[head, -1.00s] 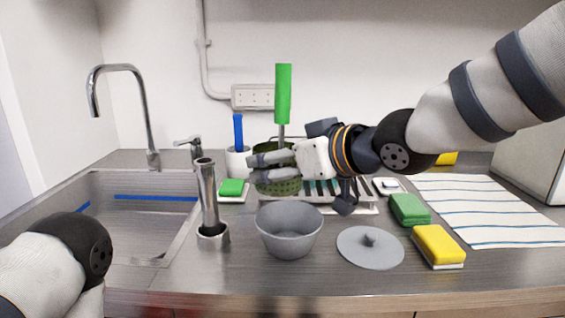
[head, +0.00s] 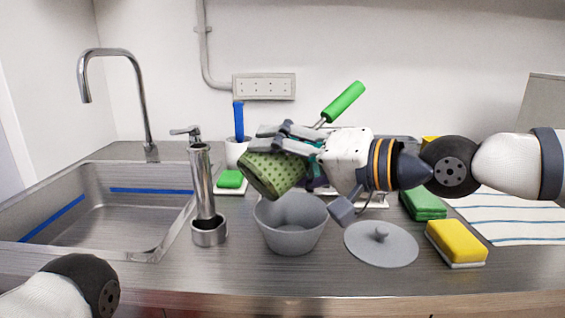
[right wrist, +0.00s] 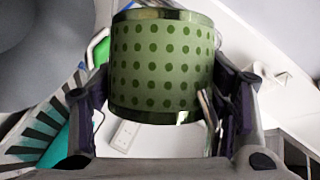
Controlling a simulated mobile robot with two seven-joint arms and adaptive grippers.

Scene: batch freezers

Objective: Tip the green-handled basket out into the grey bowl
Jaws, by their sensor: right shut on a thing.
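The green dotted basket (head: 270,175) is tilted, its green handle (head: 343,101) slanting up to the right. It hangs over the back rim of the grey bowl (head: 289,232), which stands upright on the counter. My right gripper (head: 280,140) comes in from the right and is shut on the basket. In the right wrist view the basket (right wrist: 162,65) sits between both fingers, and part of the grey bowl (right wrist: 35,50) shows at upper left. The basket's contents and the bowl's inside cannot be made out. Only a link of my left arm shows, at lower left.
A grey lid (head: 381,246) lies right of the bowl, with a yellow sponge (head: 456,241) and green sponge (head: 423,204) beyond. A metal cylinder (head: 202,185) stands in a holder on the left, beside the sink (head: 110,215). A striped cloth (head: 515,218) lies at right.

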